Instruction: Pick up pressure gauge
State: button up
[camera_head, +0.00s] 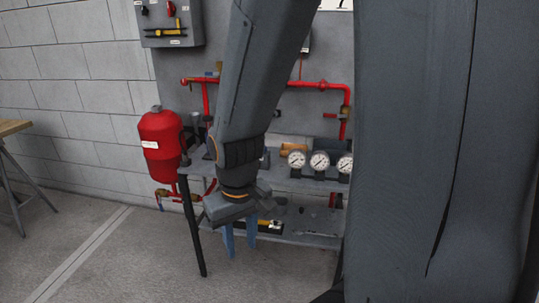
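Three round white-faced pressure gauges stand in a row on the grey bench shelf (306,178): a left gauge (297,159), a middle gauge (320,161) and a right gauge (345,163). My column partly hides the right gauge at its right edge. My gripper (240,247) hangs pointing down in front of the bench, to the left of and below the gauges in the picture. Its two blue fingers are apart, and I see nothing held between them. My arm hides the bench's left part.
A red tank (160,145) stands by the wall at the left. Red pipes (311,85) run along the wall behind the bench. A grey control box (169,22) hangs above. A wooden table (12,128) is at the far left. The floor in front is clear.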

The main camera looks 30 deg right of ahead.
aim_at(296, 157)
jog(key=z, duration=0.1)
jog(key=i, duration=0.7)
jog(key=z, duration=0.8)
jog(key=i, duration=0.6)
jog(key=z, duration=0.55)
